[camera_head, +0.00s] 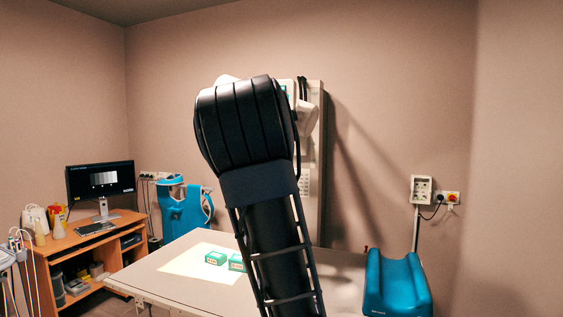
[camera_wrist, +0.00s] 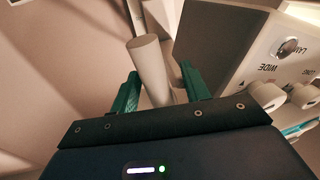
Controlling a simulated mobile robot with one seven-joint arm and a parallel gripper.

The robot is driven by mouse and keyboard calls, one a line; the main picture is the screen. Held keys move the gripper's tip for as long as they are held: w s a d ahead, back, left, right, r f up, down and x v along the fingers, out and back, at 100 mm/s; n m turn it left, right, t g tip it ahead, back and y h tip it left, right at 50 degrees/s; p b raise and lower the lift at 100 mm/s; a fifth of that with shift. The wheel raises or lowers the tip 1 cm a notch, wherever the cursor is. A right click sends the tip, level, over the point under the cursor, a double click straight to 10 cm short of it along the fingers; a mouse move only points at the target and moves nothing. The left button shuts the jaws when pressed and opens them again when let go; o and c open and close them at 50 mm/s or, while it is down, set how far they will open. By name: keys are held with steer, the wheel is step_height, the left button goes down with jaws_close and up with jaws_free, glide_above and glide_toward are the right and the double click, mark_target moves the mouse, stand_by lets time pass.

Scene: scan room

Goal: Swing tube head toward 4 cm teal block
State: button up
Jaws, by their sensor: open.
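Two small teal-green blocks with pale labels lie in the lit patch on the table; the left block (camera_head: 215,258) is in full view and the right block (camera_head: 237,263) is partly behind my arm. I cannot read which is 4 cm. The white tube head (camera_head: 307,119) is mostly hidden behind my arm in the head view. In the wrist view its box (camera_wrist: 262,60) with knobs and lettering is at right. My gripper (camera_wrist: 160,88) is open, its green fingers on either side of a pale round handle bar (camera_wrist: 149,66). I cannot tell whether they touch it.
The table (camera_head: 180,285) fills the lower middle. A blue padded cradle (camera_head: 397,287) stands at right. A wooden desk (camera_head: 100,240) with a monitor (camera_head: 100,180) is at left, and a blue apparatus (camera_head: 183,208) stands behind the table. The tube stand's column (camera_head: 316,160) rises behind my arm.

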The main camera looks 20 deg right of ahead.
steer(key=v, duration=1)
steer(key=shift+s, duration=0.1)
stand_by(0.3)
steer(key=s+a+f+n+g+y, duration=0.2)
steer(key=s+a+f+y, duration=0.25)
steer(key=a+f, duration=0.2)
steer(key=s+a+f+n+g+y, duration=0.2)
steer(key=s+a+f+g+y, duration=0.1)
steer(key=s+f, duration=0.4)
steer(key=s+a+f+n+g+y, duration=0.2)
steer(key=s+f+g, duration=0.4)
steer(key=s, duration=0.8)
steer(key=shift+s+a+f+y, duration=0.2)
steer(key=shift+a+f+y, duration=0.35)
steer(key=shift+a+f, duration=0.3)
steer(key=shift+r, duration=0.1)
stand_by(0.5)
